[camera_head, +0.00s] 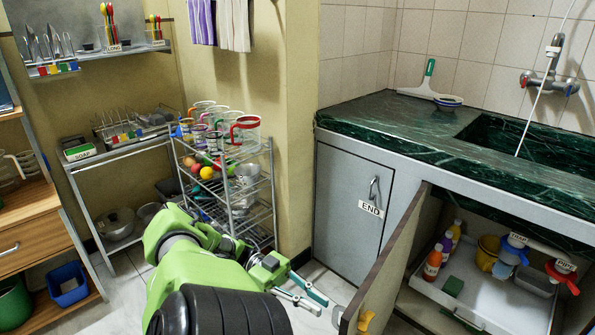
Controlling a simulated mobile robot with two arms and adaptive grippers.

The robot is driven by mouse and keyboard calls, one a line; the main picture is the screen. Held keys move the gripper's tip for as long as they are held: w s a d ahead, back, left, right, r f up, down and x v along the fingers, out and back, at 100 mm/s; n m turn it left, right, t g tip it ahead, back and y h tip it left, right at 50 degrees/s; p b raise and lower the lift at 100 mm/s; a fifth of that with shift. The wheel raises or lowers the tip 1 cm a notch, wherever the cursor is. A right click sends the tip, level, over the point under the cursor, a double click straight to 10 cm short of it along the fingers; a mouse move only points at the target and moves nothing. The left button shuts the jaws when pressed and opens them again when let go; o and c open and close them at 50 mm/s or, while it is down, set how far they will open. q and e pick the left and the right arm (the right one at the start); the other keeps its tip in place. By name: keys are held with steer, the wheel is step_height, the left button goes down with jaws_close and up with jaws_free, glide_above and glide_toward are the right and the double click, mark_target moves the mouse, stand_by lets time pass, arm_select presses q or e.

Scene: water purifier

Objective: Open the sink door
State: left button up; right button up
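The sink cabinet (404,196) stands at the right under a dark green marble counter. One of its doors (385,265) stands swung open toward me, and its brown inner side shows. A closed grey door (352,205) to its left has a metal handle (374,190) and a label "END". My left gripper (323,306) is low, left of the open door's outer side. Its two fingers are apart, with nothing visible between them. I cannot tell whether they touch the door. My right gripper is not in view.
Inside the cabinet a white tray (490,300) holds bottles, a yellow pot and a red-handled item. A yellow object (366,320) shows at the open door's lower inner side. A wire rack (262,185) with jugs stands left of the cabinet. Tiled floor shows between them.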

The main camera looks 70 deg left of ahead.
arm_select(q)
steer(key=v, duration=0.6)
stand_by(0.7)
